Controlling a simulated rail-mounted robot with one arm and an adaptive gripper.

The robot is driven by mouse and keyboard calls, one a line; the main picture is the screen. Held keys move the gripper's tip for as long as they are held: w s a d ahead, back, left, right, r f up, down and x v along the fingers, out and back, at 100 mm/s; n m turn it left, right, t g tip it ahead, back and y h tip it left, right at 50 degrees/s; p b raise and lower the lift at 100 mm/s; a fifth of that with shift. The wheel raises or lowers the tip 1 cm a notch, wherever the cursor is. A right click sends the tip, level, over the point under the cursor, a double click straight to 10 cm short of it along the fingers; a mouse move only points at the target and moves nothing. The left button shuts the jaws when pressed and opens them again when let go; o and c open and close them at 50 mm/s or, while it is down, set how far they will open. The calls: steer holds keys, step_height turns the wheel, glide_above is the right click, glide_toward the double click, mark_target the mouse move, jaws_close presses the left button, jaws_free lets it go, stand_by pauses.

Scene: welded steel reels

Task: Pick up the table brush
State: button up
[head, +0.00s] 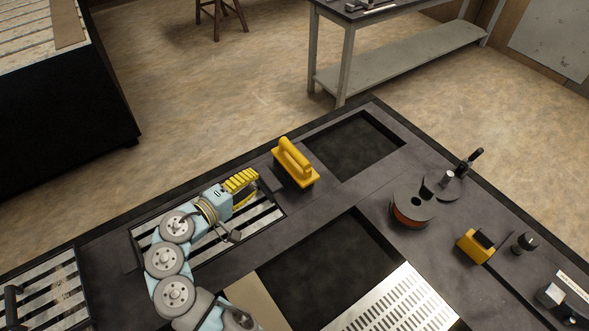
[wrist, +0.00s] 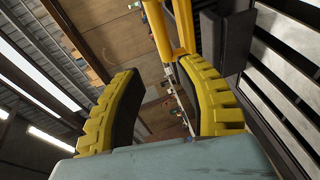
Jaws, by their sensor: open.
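The table brush, a yellow block with a raised yellow bar handle (head: 295,158), stands on the dark bench top near its far edge. My gripper (head: 256,183) is just left of it in the head view, low over a slatted opening, with ribbed yellow fingers. In the wrist view my gripper (wrist: 160,72) is open, with nothing between the fingers. Yellow bars, seemingly the brush handle (wrist: 182,25), show beyond the right finger, which hides part of them. I cannot tell whether that finger touches the brush.
A dark reel with an orange-red core (head: 411,216) and a yellow-black block (head: 475,246) stand on the right. A perforated metal plate (head: 395,305) lies at the front. Dark recesses (head: 355,145) break the bench top. A grey table (head: 400,65) stands behind.

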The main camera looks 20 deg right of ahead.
mark_target(292, 156)
steer(key=b+x, duration=0.1)
steer(key=x, duration=1.6)
steer(key=shift+s, duration=0.15)
steer(key=shift+c, duration=0.2)
jaws_close()
